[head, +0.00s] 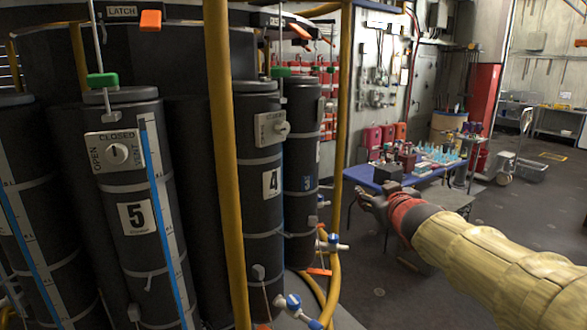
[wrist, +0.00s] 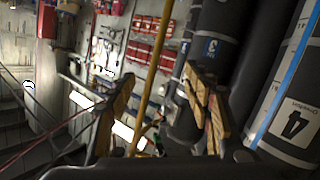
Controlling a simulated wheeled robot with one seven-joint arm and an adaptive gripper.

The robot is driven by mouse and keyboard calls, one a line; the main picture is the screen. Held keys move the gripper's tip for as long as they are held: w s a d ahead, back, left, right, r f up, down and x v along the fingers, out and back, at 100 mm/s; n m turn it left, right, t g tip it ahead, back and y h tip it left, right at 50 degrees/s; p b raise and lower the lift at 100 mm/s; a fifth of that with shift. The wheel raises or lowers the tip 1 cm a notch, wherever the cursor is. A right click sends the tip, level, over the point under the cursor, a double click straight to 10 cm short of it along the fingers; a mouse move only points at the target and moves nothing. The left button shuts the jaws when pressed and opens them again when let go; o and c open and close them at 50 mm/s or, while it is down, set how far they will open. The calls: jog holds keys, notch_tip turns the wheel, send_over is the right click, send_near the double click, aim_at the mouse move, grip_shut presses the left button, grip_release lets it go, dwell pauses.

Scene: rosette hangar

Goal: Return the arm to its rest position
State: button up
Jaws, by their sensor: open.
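My arm (head: 480,255) reaches in from the lower right of the head view, with a yellowish sleeve and a red cuff. My gripper (head: 372,200) is at its end, in front of the blue table and to the right of the dark cylinders. In the wrist view my gripper (wrist: 156,95) shows its two wood-coloured finger pads spread wide apart.
Cylinder 5 (head: 135,220) and cylinder 4 (head: 262,205) stand at the left behind a yellow post (head: 226,170). A blue table (head: 358,176) with bottles and boxes stands beyond my gripper. Open floor (head: 530,215) lies at the right.

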jog(key=s+f+m+g, duration=0.1)
jog(key=s+f+g, duration=0.2)
jog(key=s+f, duration=0.4)
jog(key=s+a+f+m+g, duration=0.1)
jog(key=s+f+g, duration=0.2)
jog(key=s, duration=1.7)
jog(key=s+a+f+m+g, duration=0.1)
jog(key=s+f+g, duration=0.3)
jog(key=s+f, duration=0.7)
jog(key=shift+s+f+m, duration=0.2)
jog(key=shift+s+m, duration=0.2)
jog(key=shift+s, duration=0.85)
jog(key=shift+c, duration=0.2)
jog(key=shift+c, duration=0.6)
